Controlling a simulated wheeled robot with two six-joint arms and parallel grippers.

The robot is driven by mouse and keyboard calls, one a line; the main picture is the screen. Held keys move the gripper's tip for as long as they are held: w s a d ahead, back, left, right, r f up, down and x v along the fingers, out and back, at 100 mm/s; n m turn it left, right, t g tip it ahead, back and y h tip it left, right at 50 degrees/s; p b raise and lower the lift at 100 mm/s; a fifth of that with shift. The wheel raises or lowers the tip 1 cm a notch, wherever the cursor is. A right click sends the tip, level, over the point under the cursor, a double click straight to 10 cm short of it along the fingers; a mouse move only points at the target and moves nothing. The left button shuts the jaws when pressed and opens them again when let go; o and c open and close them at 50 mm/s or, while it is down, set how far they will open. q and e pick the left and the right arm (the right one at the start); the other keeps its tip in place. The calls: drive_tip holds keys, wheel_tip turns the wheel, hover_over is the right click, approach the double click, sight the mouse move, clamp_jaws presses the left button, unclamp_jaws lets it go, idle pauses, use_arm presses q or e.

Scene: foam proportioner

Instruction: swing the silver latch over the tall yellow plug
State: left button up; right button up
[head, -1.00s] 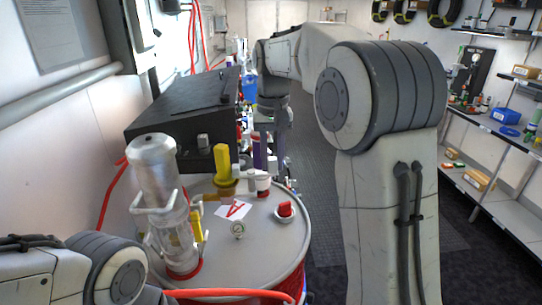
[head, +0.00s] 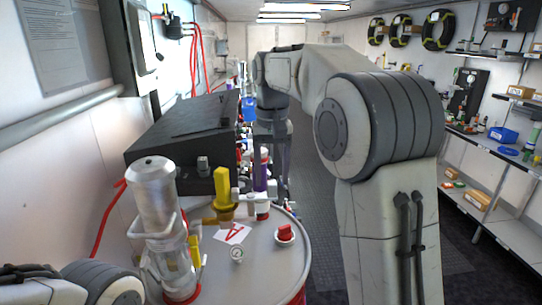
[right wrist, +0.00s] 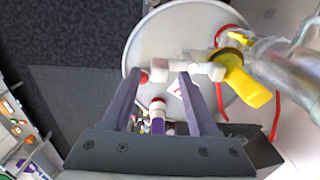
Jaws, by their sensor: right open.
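The tall yellow plug (head: 222,187) stands upright on the drum top in the head view. It also shows in the right wrist view (right wrist: 248,85). A pale silver-white latch bar (head: 247,197) lies to the right of the plug. In the right wrist view the bar (right wrist: 203,69) reaches from between my fingertips toward the plug. My right gripper (right wrist: 160,74) is open, with its fingers around part of the bar; I cannot tell whether they touch it. In the head view it is partly hidden behind the bar area. My left gripper is out of view.
A clear cylinder with a metal top (head: 153,190) stands left of the plug. A red knob (head: 285,232), a small gauge (head: 237,254) and a marked card (head: 233,234) sit on the drum top (head: 262,262). A black case (head: 180,130) stands behind.

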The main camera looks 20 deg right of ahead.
wheel_tip(320, 180, up, 8)
drive_tip(key=shift+p, duration=0.4)
drive_tip(key=shift+f, duration=0.15)
drive_tip(key=s+a+f+n+b, duration=0.4)
drive_tip(key=s+a+f+n, duration=0.4)
drive_tip(key=s+a+f, duration=0.95)
drive_tip(key=s+d+f+n+y, duration=0.1)
drive_tip(key=s+f+n, duration=0.1)
drive_tip(key=s+f, duration=0.7)
drive_tip(key=shift+s+d+f+n+b, duration=0.2)
drive_tip(key=shift+s+n+b, duration=0.15)
drive_tip(key=shift+s, duration=0.45)
